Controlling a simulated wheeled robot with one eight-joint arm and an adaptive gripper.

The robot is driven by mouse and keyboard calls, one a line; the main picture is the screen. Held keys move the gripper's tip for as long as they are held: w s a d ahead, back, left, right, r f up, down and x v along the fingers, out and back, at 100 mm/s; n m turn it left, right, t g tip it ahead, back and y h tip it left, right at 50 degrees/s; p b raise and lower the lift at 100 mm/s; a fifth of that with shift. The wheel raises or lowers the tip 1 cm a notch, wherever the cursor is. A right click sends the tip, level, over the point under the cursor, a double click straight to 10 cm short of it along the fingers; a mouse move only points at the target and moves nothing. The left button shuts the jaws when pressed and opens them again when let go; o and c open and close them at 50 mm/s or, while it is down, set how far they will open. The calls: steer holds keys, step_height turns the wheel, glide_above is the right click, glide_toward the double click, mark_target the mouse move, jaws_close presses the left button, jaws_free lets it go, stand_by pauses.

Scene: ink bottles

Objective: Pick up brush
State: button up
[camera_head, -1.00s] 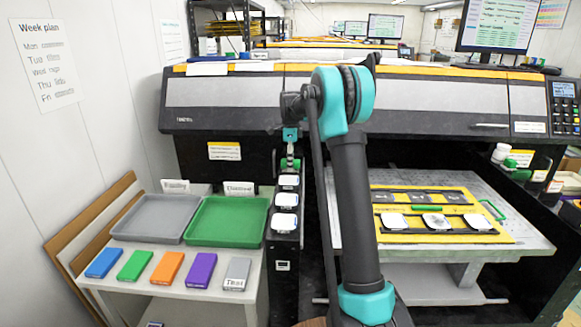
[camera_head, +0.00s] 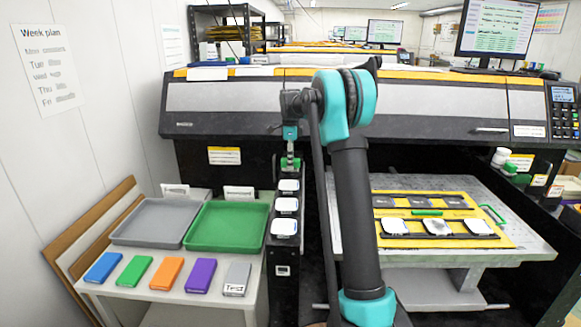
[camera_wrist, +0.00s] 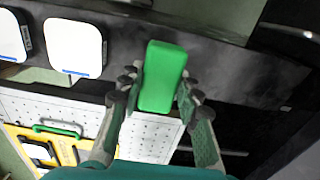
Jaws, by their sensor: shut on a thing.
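The brush (camera_wrist: 162,75) shows as a green rounded block in the wrist view; no bristles are visible. My gripper (camera_wrist: 160,90) is shut on it, with a dark finger on each long side. In the head view my gripper (camera_head: 290,162) is at the back end of a narrow black stand, with green showing at its fingers. I cannot tell whether the brush still touches the stand.
The black stand (camera_head: 283,255) carries a row of white pads (camera_head: 286,205). A grey tray (camera_head: 152,240) and a green tray (camera_head: 225,246) lie to the left, behind several coloured boxes. A metal printer bed (camera_head: 535,246) with a yellow frame is to the right.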

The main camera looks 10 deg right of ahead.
step_height(320, 180, up, 18)
steer(key=shift+f, duration=0.25)
stand_by(0.3)
